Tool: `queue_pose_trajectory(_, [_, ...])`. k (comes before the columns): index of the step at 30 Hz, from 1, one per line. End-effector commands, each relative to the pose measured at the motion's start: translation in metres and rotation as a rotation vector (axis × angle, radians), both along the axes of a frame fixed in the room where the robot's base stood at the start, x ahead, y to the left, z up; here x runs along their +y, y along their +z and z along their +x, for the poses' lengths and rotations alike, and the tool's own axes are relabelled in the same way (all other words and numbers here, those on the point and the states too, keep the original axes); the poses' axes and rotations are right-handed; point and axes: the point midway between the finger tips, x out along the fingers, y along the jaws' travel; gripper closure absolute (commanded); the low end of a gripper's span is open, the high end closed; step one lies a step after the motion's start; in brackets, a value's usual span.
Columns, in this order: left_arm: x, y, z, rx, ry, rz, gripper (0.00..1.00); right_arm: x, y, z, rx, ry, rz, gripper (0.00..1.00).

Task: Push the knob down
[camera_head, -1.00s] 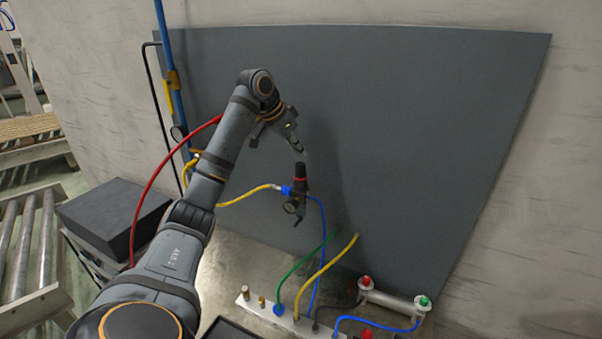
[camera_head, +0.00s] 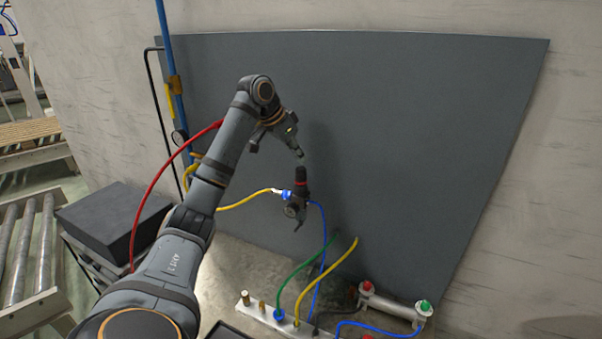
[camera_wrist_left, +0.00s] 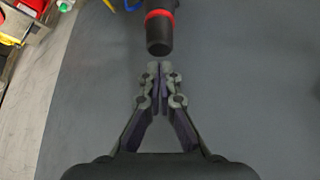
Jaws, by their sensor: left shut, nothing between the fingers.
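The knob (camera_head: 300,175) is the black top of a small regulator (camera_head: 297,204) mounted on the dark grey panel. In the left wrist view the knob (camera_wrist_left: 159,35) is a black cylinder with a red ring, just beyond my fingertips. My left gripper (camera_head: 299,154) is shut and empty, a little above the knob in the head view. In the left wrist view its fingertips (camera_wrist_left: 160,68) are together, with a small gap in the picture between them and the knob. I cannot tell whether they touch. My right gripper is not in view.
The grey panel (camera_head: 420,130) stands behind. A yellow hose (camera_head: 247,198) and a blue hose (camera_head: 322,225) join the regulator. Below is a metal manifold (camera_head: 258,315) with several hoses. A cylinder (camera_head: 390,302) with red and green fittings lies to the right. A red hose (camera_head: 147,190) runs past my left arm.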

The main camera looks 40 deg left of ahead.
Motion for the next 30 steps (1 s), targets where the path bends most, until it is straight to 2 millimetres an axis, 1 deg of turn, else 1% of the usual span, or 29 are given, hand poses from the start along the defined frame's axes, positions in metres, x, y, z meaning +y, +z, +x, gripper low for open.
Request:
queue_pose_trajectory(14, [0.000, -0.001, 0.000, 0.000, 0.000, 0.000, 1.00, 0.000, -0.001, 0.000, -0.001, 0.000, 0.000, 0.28])
queue_pose_trajectory(30, [0.000, -0.012, 0.000, 0.000, 0.001, 0.001, 1.00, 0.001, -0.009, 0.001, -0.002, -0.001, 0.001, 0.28])
